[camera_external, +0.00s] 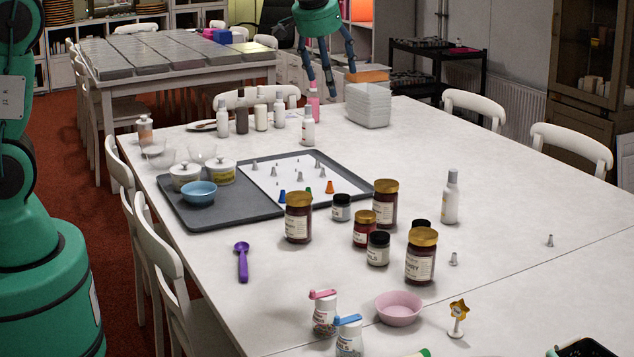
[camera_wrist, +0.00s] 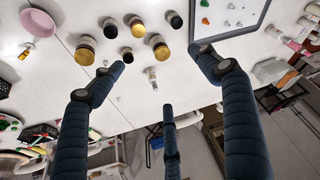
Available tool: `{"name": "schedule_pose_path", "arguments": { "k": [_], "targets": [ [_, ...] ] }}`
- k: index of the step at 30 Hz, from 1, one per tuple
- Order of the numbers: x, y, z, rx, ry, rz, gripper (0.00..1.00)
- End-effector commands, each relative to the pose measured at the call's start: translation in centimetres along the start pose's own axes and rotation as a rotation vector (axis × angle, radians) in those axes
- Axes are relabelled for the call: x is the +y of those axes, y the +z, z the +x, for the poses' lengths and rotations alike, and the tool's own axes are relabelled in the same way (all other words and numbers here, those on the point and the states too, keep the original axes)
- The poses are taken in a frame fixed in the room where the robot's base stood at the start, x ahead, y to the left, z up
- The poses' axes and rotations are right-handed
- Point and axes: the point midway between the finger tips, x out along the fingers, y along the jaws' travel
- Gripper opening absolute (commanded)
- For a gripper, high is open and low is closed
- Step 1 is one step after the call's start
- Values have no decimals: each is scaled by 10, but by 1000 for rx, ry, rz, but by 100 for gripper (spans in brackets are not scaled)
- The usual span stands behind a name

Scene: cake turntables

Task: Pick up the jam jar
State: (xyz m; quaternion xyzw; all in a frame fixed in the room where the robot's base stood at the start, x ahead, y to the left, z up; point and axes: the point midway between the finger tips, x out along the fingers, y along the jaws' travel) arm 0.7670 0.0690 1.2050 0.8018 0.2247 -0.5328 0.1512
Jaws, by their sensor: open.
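Several jars stand upright on the white table. The tall ones have gold lids and dark contents: a left one (camera_external: 298,222), a back one (camera_external: 385,208) and a front right one (camera_external: 420,262), which also shows in the wrist view (camera_wrist: 84,55). A shorter red jar with a gold lid (camera_external: 364,232) stands between them. Which one is the jam jar I cannot tell; the labels are too small. My gripper (camera_external: 341,82) is open and empty, high over the table's far end, apart from all jars. In the wrist view its fingers (camera_wrist: 156,62) are spread.
Small black-lidded jars (camera_external: 378,251) stand among the tall ones. A white bottle (camera_external: 451,203) is to the right. A dark tray (camera_external: 228,214) with piping tips lies left. A pink bowl (camera_external: 398,310) and shakers (camera_external: 323,316) are in front. The table's right side is mostly clear.

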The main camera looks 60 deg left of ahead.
Motion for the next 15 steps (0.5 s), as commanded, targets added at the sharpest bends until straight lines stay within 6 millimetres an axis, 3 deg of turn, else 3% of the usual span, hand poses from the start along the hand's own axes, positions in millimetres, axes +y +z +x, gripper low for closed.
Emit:
{"name": "schedule_pose_path", "arguments": {
  "k": [1, 15],
  "targets": [
    [5, -6, 18, -4, -7, -11, 75],
    [42, -50, 161, -7, -61, -130, 75]
  ]
}}
